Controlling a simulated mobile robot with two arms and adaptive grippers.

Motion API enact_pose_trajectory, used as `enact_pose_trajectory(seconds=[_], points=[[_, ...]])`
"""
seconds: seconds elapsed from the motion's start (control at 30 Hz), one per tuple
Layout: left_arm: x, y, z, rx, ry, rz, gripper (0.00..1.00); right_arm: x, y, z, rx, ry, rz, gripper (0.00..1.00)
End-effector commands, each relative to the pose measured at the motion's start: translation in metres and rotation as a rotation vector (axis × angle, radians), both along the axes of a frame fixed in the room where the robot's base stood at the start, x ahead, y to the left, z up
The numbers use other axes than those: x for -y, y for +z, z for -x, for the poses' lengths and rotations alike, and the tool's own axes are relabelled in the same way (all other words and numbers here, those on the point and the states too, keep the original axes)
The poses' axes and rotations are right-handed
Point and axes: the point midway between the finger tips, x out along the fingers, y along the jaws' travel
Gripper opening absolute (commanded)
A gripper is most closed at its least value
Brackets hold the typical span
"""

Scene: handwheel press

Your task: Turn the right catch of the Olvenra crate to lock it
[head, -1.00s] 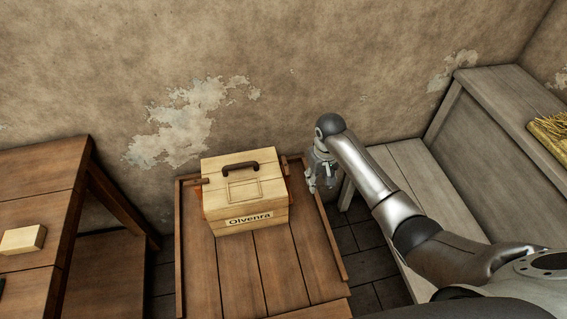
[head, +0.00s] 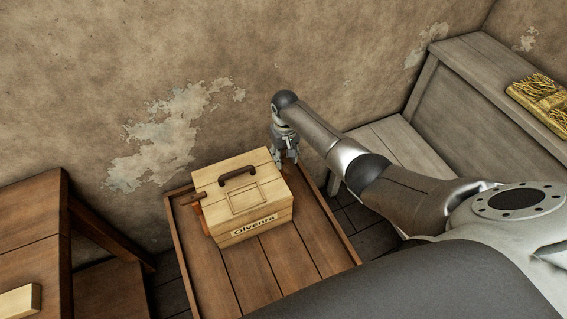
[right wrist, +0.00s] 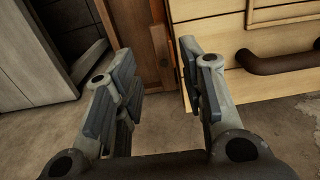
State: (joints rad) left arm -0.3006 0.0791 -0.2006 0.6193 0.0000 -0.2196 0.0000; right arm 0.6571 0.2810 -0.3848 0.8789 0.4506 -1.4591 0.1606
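The Olvenra crate (head: 238,207) is a pale wooden box with a dark handle (head: 237,174) on its lid and a name label on its front. A brown catch piece (head: 197,197) sticks out at its left side. The right catch is hidden in the head view. In the right wrist view the crate (right wrist: 285,85) is at the right, with a narrow orange strip (right wrist: 184,50) at its edge, perhaps part of the catch. My right gripper (head: 287,160) points down beside the crate's back right corner. Its fingers (right wrist: 160,88) are apart and empty. My left gripper is out of view.
The crate stands on a brown wooden table (head: 300,260) with a raised rim. A grey bench (head: 395,145) stands to the right, with a straw-coloured bundle (head: 545,98) on its higher part. Another brown table (head: 30,225) is at the left. The wall is close behind.

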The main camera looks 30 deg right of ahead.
Motion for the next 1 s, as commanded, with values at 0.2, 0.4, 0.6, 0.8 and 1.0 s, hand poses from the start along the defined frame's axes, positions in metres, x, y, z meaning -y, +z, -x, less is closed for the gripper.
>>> enact_pose_trajectory(seconds=[0.2,0.4,0.6,0.8,1.0], points=[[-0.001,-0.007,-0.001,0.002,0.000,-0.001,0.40,-0.001,-0.032,-0.001,0.000,0.001,0.000,0.38],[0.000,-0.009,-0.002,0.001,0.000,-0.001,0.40,0.000,-0.043,-0.001,0.002,0.001,0.000,0.38],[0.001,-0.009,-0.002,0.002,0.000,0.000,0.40,-0.001,-0.044,-0.001,0.002,0.002,0.000,0.38],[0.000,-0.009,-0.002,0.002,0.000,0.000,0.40,0.000,-0.044,-0.001,0.002,0.001,0.000,0.25],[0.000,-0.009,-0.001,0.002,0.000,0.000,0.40,0.000,-0.044,0.000,0.001,0.001,0.000,0.00]])
